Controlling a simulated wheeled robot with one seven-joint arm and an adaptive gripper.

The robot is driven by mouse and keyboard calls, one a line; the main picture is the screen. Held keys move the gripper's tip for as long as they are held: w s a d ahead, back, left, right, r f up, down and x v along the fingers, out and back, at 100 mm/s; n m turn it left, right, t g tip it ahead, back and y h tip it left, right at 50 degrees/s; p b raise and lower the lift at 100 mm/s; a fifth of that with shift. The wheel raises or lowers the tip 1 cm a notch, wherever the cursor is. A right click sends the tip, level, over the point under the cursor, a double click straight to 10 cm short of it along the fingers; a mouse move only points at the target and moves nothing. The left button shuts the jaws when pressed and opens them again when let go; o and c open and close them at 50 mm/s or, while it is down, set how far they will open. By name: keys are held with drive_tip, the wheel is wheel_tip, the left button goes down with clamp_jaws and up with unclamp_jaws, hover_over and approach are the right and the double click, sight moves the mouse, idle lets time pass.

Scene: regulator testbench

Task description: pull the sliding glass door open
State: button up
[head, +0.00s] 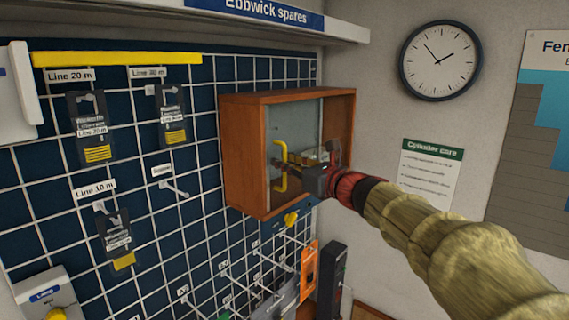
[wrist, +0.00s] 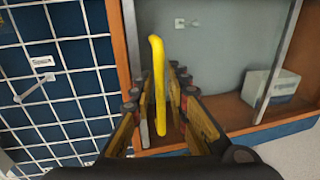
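A wooden cabinet (head: 243,150) hangs on the wall grid, with a pale glass door (head: 295,125) across its front. A yellow upright bar handle (head: 280,170) stands at the left part of the door. In the wrist view the handle (wrist: 157,75) rises between my fingers. My gripper (head: 300,165) is at the cabinet front, beside the handle in the head view. In the wrist view my gripper (wrist: 160,95) is open, with fingers on both sides of the handle and small gaps visible. The handle's lower end is close to the gripper body.
A white box (wrist: 270,92) sits at the cabinet's lower right. The blue panel with white grid (head: 205,180) carries hooks and tagged tools left of and below the cabinet. A shelf (head: 250,15) runs above. A clock (head: 440,60) and a notice (head: 430,165) are on the right wall.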

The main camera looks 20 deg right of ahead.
clamp_jaws()
idle(0.5)
drive_tip(key=w+d+p, duration=0.1)
drive_tip(key=w+d, duration=0.2)
drive_tip(key=d, duration=0.2)
drive_tip(key=w+d+p, duration=0.1)
drive_tip(key=w+d, duration=0.3)
drive_tip(key=d, duration=0.1)
drive_tip(key=w+d+p, duration=0.2)
drive_tip(key=w+d, duration=0.2)
drive_tip(key=d, duration=0.1)
drive_tip(key=shift+d, duration=0.1)
drive_tip(key=shift+o, duration=1.4)
unclamp_jaws()
approach(314, 145)
drive_tip(key=v, duration=0.5)
drive_tip(key=shift+s+d, duration=0.2)
drive_tip(key=shift+s, duration=0.15)
